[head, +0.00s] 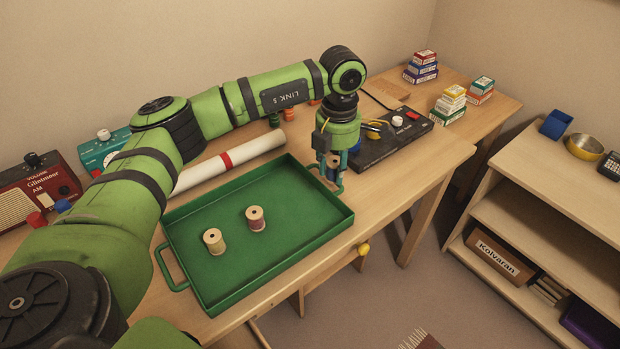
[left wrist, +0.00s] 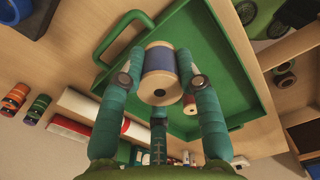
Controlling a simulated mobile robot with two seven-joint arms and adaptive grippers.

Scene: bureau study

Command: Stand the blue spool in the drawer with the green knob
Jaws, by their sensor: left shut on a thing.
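My left gripper (head: 332,180) is shut on the blue spool (head: 333,161), over the right end of the green tray (head: 178,241). In the left wrist view the spool (left wrist: 160,68) sits between the fingers, its blue thread between pale wooden ends. I cannot tell in the head view whether it touches the tray. Two other spools stand in the tray, a cream one (head: 214,241) and a dark red one (head: 255,218). A yellow knob (head: 363,250) shows at the desk's front. No green knob is in sight. My right gripper is not in view.
A white roll with a red band (head: 226,160) lies behind the tray. A black box with a red button (head: 392,137) stands right of the gripper. Small stacked boxes (head: 450,104) are at the far right end. A shelf unit (head: 533,205) stands on the right.

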